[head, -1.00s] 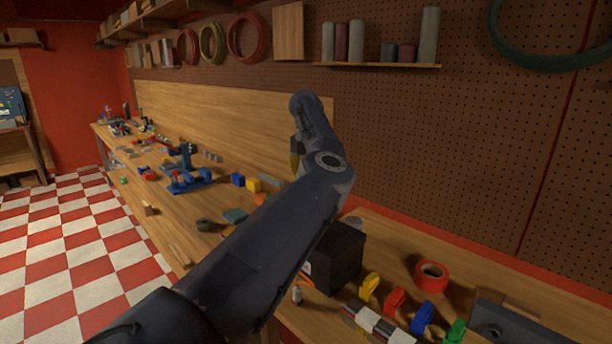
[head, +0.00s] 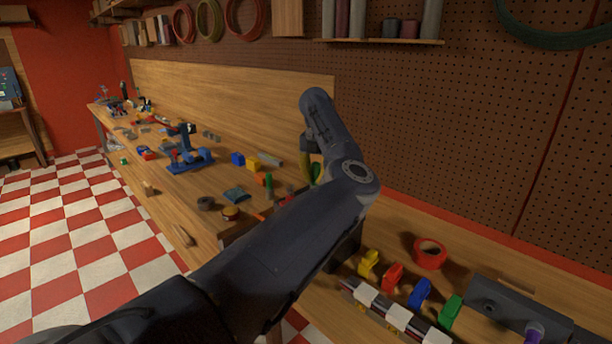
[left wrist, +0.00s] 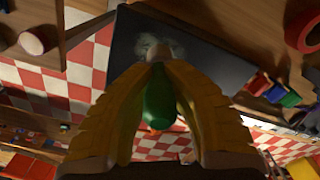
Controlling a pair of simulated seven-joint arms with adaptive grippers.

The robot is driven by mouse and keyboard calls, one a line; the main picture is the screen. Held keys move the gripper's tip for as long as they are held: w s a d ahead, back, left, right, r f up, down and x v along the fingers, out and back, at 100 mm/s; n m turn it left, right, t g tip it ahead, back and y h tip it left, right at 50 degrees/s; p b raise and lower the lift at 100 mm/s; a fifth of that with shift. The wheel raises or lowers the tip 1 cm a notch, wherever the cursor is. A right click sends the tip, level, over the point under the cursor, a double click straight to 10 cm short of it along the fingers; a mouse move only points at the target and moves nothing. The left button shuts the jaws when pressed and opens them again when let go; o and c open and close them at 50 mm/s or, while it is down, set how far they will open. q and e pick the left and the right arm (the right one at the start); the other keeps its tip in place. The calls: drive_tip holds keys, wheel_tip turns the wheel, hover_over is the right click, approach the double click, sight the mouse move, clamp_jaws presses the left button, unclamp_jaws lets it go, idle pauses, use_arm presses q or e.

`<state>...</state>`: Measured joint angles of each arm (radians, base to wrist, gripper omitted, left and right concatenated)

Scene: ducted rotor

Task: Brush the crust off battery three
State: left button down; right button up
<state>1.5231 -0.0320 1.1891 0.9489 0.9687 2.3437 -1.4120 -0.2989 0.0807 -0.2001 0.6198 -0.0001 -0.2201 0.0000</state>
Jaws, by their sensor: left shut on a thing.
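My left gripper (head: 308,170) is bent down over the bench in the head view, partly hidden by its own arm. In the left wrist view its yellow fingers (left wrist: 162,70) are shut on a green-handled brush (left wrist: 160,100). The brush's pale end points at a black box-shaped battery (left wrist: 205,42) with a whitish crust patch (left wrist: 152,46) on its top. I cannot tell whether the brush touches the crust. In the head view the battery (head: 345,250) is mostly hidden behind my forearm, and no number shows. My right gripper is not in view.
Yellow, red, blue and green clips (head: 420,292) stand in a row near a red tape roll (head: 430,253). A grey fixture (head: 500,300) stands at the right. A blue stand (head: 188,158) and small parts lie farther along the bench. The pegboard wall (head: 460,120) rises behind.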

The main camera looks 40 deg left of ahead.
use_arm(q)
drive_tip(key=shift+s+d, duration=0.2)
drive_tip(key=shift+d, duration=1.5)
drive_tip(key=shift+s+a, duration=0.1)
drive_tip(key=shift+s, duration=0.1)
drive_tip(key=shift+w+a, duration=0.25)
drive_tip(key=shift+a, duration=0.3)
drive_tip(key=shift+w+a, duration=0.2)
drive_tip(key=shift+a, duration=1.4)
drive_tip(key=shift+w+a, duration=0.2)
drive_tip(key=shift+a, duration=1.35)
drive_tip(key=shift+w+r, duration=0.15)
drive_tip(key=shift+r, duration=0.05)
drive_tip(key=shift+a+r, duration=0.1)
drive_tip(key=shift+r, duration=0.7)
wheel_tip(320, 180, up, 6)
